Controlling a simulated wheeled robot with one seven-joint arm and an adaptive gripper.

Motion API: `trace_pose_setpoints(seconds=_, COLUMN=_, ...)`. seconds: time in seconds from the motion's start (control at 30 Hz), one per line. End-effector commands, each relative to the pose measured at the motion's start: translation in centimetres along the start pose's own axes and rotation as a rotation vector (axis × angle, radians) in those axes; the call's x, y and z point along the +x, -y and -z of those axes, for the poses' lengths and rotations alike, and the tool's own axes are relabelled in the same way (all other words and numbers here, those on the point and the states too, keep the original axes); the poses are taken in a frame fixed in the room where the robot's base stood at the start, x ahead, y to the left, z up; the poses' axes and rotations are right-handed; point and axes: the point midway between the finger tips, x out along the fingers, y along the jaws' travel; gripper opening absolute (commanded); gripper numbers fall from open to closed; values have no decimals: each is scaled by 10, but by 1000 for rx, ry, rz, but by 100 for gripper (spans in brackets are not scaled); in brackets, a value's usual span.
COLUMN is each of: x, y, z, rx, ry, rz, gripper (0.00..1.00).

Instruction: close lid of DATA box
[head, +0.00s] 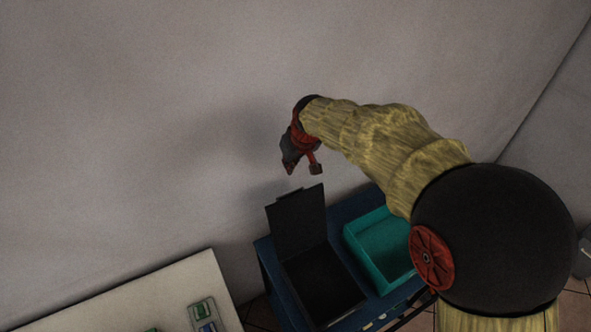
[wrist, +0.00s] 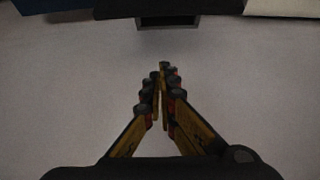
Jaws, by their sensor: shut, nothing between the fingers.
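A black box (head: 322,288) sits on a blue stand, with its lid (head: 298,222) standing up open along the wall side. No DATA label is readable on it. My gripper (head: 302,168) hangs just above and behind the lid's top edge, apart from it, close to the wall. In the wrist view my gripper (wrist: 160,72) has its fingertips together with nothing between them. A dark shape at the top of the wrist view (wrist: 168,21) appears to be part of the box or lid, cut off by the frame edge.
A teal open tray (head: 352,243) stands right of the black box on the blue stand (head: 267,262). A pale table (head: 150,290) with small green items (head: 204,318) is at lower left. The grey wall (head: 150,120) is close behind my gripper.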

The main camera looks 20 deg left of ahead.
Motion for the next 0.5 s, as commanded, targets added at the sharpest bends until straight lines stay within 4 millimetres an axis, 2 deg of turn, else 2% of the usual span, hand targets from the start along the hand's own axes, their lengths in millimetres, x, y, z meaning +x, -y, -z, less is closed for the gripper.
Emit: trace_pose_setpoints(seconds=0.5, x=82, y=0, z=-1, rx=0, ry=3, rz=0, gripper=0)
